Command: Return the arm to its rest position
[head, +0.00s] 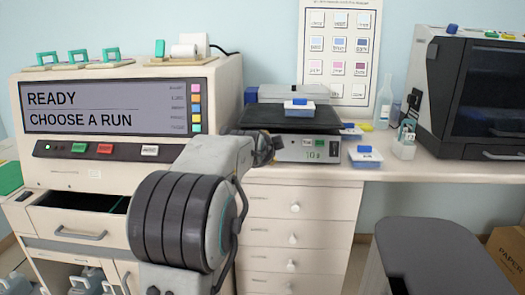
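My arm rises from the bottom of the head view, with a large black-banded grey joint in front of the white machine. A light grey link runs up and to the right from it, to a small dark part beside the scale-like device (308,149). No gripper fingers can be made out, so I cannot see whether the gripper is open or shut or holds anything. The arm covers the lower right of the white staining machine (225,88), whose screen (110,107) reads "READY / CHOOSE A RUN".
A blue-lidded box (300,110) sits on the device's black top; another (365,158) stands on the counter (440,172). A dark cabinet (480,95) is at the right. An open drawer (75,222) juts out at left. A dark grey seat (440,255) stands at lower right.

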